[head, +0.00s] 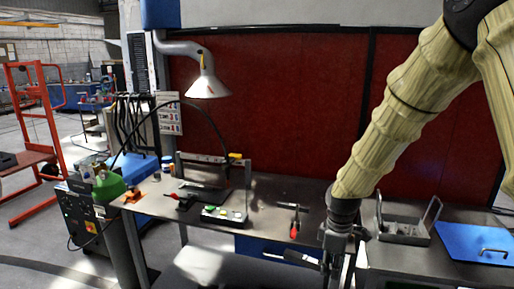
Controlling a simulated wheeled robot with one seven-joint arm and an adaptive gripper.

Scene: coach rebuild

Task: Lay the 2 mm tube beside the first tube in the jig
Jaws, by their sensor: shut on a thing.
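My gripper (336,262) hangs upright at the front edge of the steel bench (265,205), right of centre in the head view. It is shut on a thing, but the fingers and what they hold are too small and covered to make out. I cannot pick out either tube. A low frame with two posts and a crossbar (204,158) stands on the left of the bench and may be the jig; I cannot tell whether a tube lies in it. My gripper is well to the right of this frame.
A box with lit buttons (223,215) stands at the bench's front. A red-handled tool (294,226) lies between it and my gripper. A lamp-like hood (207,86) hangs over the left.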

